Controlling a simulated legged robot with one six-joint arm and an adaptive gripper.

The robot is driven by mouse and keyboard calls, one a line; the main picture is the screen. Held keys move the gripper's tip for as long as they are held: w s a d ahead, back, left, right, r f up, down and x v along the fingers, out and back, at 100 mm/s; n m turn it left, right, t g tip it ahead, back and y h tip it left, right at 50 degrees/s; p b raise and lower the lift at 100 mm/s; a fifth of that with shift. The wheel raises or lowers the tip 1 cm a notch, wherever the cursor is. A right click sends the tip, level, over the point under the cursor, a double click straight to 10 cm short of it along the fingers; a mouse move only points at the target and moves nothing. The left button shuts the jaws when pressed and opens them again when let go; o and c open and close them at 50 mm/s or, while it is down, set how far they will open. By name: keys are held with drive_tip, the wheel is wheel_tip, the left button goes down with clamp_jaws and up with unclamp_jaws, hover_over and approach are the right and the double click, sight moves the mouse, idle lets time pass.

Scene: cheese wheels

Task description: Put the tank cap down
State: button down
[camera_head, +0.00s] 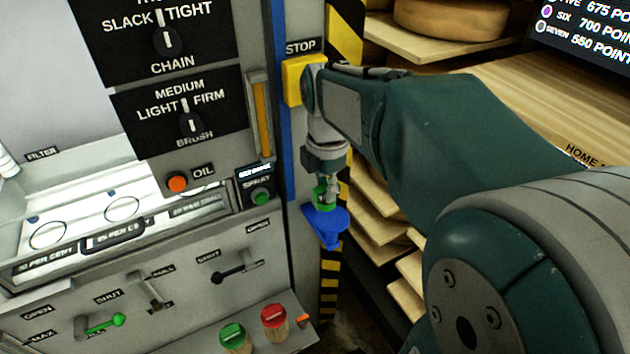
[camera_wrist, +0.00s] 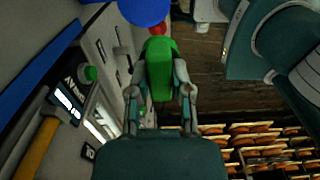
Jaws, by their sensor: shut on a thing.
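My gripper (camera_head: 326,190) hangs in front of the machine's right-hand post, below the yellow STOP box. It is shut on a green piece (camera_wrist: 160,70), which I take to be the tank cap; its green also shows between the fingers in the head view (camera_head: 322,195). A blue round part (camera_head: 328,222) with an angular lower edge sits just below the green piece. It also shows at the top of the wrist view (camera_wrist: 145,8). I cannot tell whether blue and green are joined or only touch. The underside of the cap is hidden.
Green-topped (camera_head: 233,337) and red-topped (camera_head: 274,317) pieces stand on the machine's front ledge. Levers (camera_head: 105,323) stick out of the front panel. The STOP box (camera_head: 296,82) is close to my wrist. Wooden shelves (camera_head: 375,190) and a cheese wheel (camera_head: 450,18) are to the right.

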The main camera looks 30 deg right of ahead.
drive_tip(key=f, duration=0.1)
drive_tip(key=w+d+f, duration=0.1)
drive_tip(key=d+f, duration=0.1)
drive_tip(key=f, duration=0.1)
drive_tip(key=shift+w+d, duration=0.25)
drive_tip(key=shift+w, duration=0.15)
drive_tip(key=shift+w+d+f, duration=0.15)
drive_tip(key=shift+f, duration=1.6)
drive_tip(key=c, duration=0.5)
unclamp_jaws()
drive_tip(key=shift+c, duration=0.2)
